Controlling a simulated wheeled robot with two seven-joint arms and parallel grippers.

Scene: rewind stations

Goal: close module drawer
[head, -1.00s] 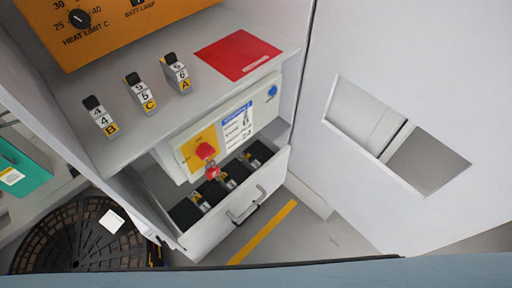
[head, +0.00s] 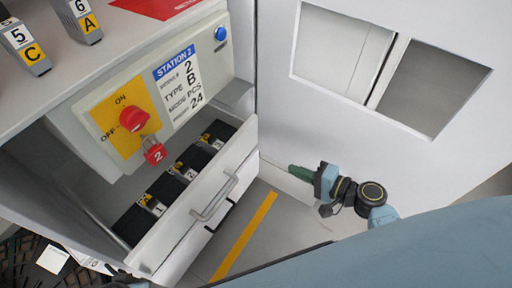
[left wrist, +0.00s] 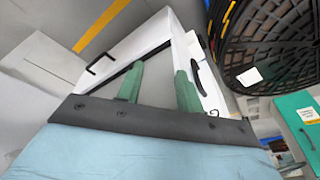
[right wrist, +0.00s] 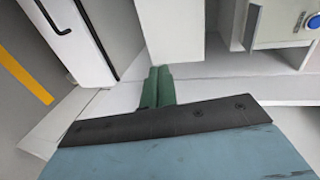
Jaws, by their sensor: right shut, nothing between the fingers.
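The module drawer (head: 178,250) stands pulled out below the Station 2 panel in the head view, with several black modules (head: 172,186) inside. Its bar handle (head: 214,198) is on the front. My right gripper (head: 296,171) is shut and empty, to the right of the drawer and apart from it, near the white door panel. Its green fingers touch each other in the right wrist view (right wrist: 158,84). My left gripper (left wrist: 160,86) is open in the left wrist view, its fingers apart in front of white cabinet parts with dark handles. Contact there cannot be told.
The panel (head: 160,95) carries a red rotary switch (head: 134,119) and a red padlock (head: 153,151). The white door panel (head: 370,130) with a window stands to the right. A yellow floor line (head: 245,236) runs across clear floor. A black round grate (left wrist: 270,45) shows in the left wrist view.

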